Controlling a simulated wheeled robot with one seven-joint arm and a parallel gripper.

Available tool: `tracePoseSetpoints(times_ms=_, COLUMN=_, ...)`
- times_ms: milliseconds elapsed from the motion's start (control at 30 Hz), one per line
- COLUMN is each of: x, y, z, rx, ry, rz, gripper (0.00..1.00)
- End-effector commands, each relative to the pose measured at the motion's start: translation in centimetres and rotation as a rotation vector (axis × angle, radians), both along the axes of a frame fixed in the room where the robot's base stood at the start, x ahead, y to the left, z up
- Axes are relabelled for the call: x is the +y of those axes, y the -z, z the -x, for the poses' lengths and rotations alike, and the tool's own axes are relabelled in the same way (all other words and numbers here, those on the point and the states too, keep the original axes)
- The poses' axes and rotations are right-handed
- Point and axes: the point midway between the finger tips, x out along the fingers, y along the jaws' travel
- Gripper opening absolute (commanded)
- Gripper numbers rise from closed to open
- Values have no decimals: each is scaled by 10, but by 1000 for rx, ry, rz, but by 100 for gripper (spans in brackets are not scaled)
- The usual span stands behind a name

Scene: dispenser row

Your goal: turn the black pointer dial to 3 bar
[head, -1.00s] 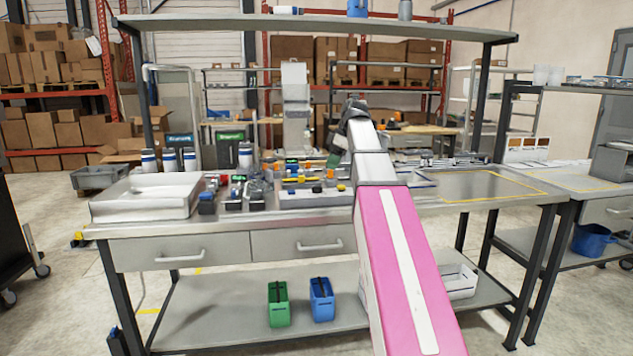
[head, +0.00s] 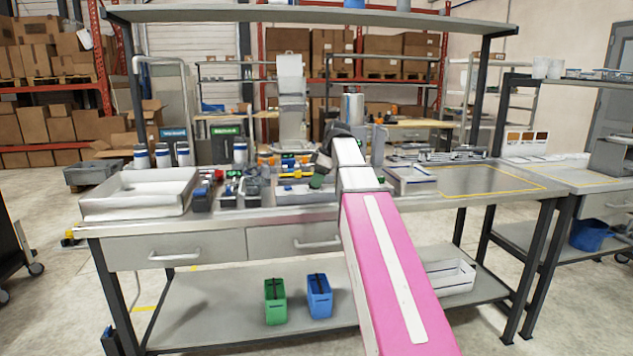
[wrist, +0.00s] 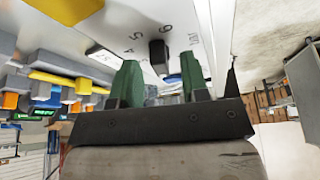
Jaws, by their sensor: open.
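The black pointer dial (wrist: 158,52) shows in the wrist view on a pale panel (wrist: 110,22). Numerals 4, 5 and 6 and the word "bar" are printed around it. Which numeral the pointer faces is too small to tell. My gripper (wrist: 160,78) is open, its two green fingers on either side of the dial in the picture, with a gap between them. I cannot tell whether the fingertips touch it. In the head view my gripper (head: 318,172) is low over the middle of the bench, and the dial cannot be made out there.
A white tray (head: 140,195) stands at the bench's left. Several small coloured devices (head: 235,190) crowd the bench left of my gripper. A flat tray (head: 412,180) lies to the right, beside a clear yellow-outlined area (head: 480,182). A shelf (head: 310,14) spans above.

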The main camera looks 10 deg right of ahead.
Motion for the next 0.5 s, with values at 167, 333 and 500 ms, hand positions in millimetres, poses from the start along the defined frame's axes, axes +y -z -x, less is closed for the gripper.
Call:
tracePoseSetpoints(times_ms=167, x=3, y=6, z=0, rx=0, ry=0, rz=0, gripper=42)
tracePoseSetpoints(times_ms=333, x=3, y=6, z=-1, rx=0, ry=0, rz=0, gripper=42)
tracePoseSetpoints(times_ms=500, x=2, y=6, z=-1, rx=0, ry=0, rz=0, gripper=6)
